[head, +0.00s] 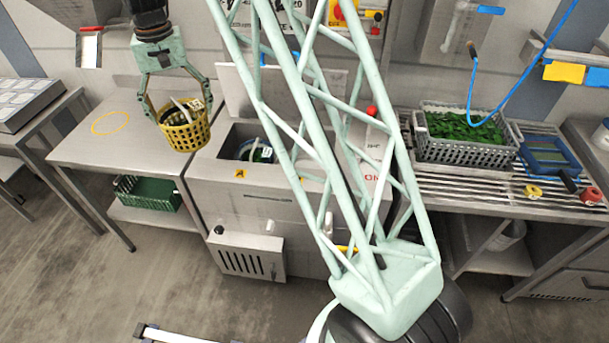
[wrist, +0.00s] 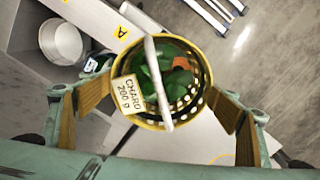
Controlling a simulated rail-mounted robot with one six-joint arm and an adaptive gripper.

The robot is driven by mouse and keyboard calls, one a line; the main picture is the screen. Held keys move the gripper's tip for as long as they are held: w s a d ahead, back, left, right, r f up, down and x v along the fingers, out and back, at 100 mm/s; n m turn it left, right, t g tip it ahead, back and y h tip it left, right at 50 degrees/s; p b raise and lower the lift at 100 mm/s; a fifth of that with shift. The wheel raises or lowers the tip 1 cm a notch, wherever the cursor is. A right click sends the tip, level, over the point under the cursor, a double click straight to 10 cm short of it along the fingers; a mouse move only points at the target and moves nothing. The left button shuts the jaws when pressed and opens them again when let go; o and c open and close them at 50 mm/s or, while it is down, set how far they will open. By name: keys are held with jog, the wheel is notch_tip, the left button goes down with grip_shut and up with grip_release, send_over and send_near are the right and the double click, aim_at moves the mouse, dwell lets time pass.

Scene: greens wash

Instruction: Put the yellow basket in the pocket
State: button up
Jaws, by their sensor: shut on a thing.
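The yellow basket (head: 184,137) hangs upright in my gripper (head: 178,103), above the right part of the left steel table. In the wrist view, the basket (wrist: 204,78) has a white handle across its top, green leaves and an orange-brown piece inside, and a tag reading "CHARD 200 g". The fingers of my gripper (wrist: 165,108) are on either side of it. The steel washer (head: 212,163) stands to the right of the basket, with a dark open tank and a yellow "A" label on its front edge. The pocket itself is not clearly visible; my arm covers part of the washer.
A round item with a white handle (head: 264,153) sits in the tank. A green crate (head: 148,193) is on the shelf below the left table (head: 80,153). On the right rack stand a grey crate of greens (head: 463,153) and a blue tray (head: 548,156).

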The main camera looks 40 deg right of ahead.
jog(key=s+d+f+m, duration=0.3)
jog(key=s+d+f, duration=0.2)
jog(key=d, duration=0.6)
jog(key=s+d+f+m+p, duration=0.1)
jog(key=s+d+f+m, duration=0.2)
jog(key=s+d+f, duration=0.2)
jog(key=s+d+f+m+p, duration=0.1)
jog(key=s+d+f+m, duration=0.3)
jog(key=d+f, duration=0.6)
jog(key=s+d, duration=0.1)
jog(key=d, duration=0.8)
jog(key=shift+s+d, duration=0.15)
jog(key=shift+s, duration=0.15)
jog(key=shift+f, duration=0.15)
notch_tip(320, 180, down, 6)
jog(key=shift+f, duration=1.9)
jog(key=shift+f, duration=0.1)
jog(key=o, duration=1.4)
jog(key=shift+c, duration=0.2)
